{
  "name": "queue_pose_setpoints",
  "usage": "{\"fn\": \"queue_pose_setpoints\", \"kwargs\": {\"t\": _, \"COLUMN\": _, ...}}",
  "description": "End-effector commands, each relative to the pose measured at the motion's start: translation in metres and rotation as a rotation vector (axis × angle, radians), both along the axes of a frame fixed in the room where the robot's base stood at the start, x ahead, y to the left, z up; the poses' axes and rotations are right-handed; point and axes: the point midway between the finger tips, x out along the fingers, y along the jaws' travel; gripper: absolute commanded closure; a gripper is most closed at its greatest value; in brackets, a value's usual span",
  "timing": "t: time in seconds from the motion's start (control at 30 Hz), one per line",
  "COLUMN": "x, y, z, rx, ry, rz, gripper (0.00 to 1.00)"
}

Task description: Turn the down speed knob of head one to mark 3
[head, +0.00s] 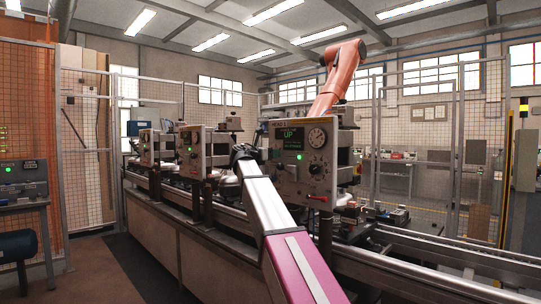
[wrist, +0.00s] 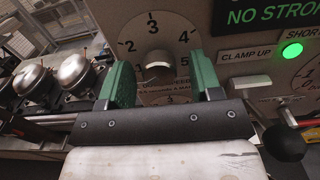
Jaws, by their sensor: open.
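In the wrist view a grey knob (wrist: 158,66) sits on a dial (wrist: 184,24) with marks 2, 3, 4 and 5 around it; 3 is at the top. Its pointer is not clear, and small print under it is partly hidden. My gripper (wrist: 161,78) is open, with one green finger left of the knob and the other right of it, apart from it in the picture. A second dial (wrist: 170,99) with a 3 shows below, mostly covered by my gripper.
In the wrist view a lit green light (wrist: 292,50), a CLAMP UP label (wrist: 245,55) and a black ball-ended lever (wrist: 285,142) lie right of the knob. Silver domed compressors (wrist: 32,80) stand at left. In the head view, another control panel (head: 191,152) stands farther along the line.

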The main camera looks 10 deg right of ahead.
Motion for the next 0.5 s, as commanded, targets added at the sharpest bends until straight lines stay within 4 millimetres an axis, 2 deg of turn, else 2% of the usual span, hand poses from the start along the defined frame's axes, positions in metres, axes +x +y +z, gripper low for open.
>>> {"fn": "queue_pose_setpoints", "kwargs": {"t": 0.03, "x": -0.0001, "y": 0.0001, "z": -0.0001, "rx": 0.0, "ry": 0.0, "rz": 0.0, "gripper": 0.45}}
{"fn": "queue_pose_setpoints", "kwargs": {"t": 0.17, "x": -0.0001, "y": 0.0, "z": -0.0001, "rx": 0.0, "ry": 0.0, "rz": 0.0, "gripper": 0.87}}
{"fn": "queue_pose_setpoints", "kwargs": {"t": 0.2, "x": -0.0001, "y": 0.0, "z": -0.0001, "rx": 0.0, "ry": 0.0, "rz": 0.0, "gripper": 0.91}}
{"fn": "queue_pose_setpoints", "kwargs": {"t": 0.5, "x": -0.0001, "y": 0.0, "z": -0.0002, "rx": 0.014, "ry": -0.019, "rz": -0.001, "gripper": 0.91}}
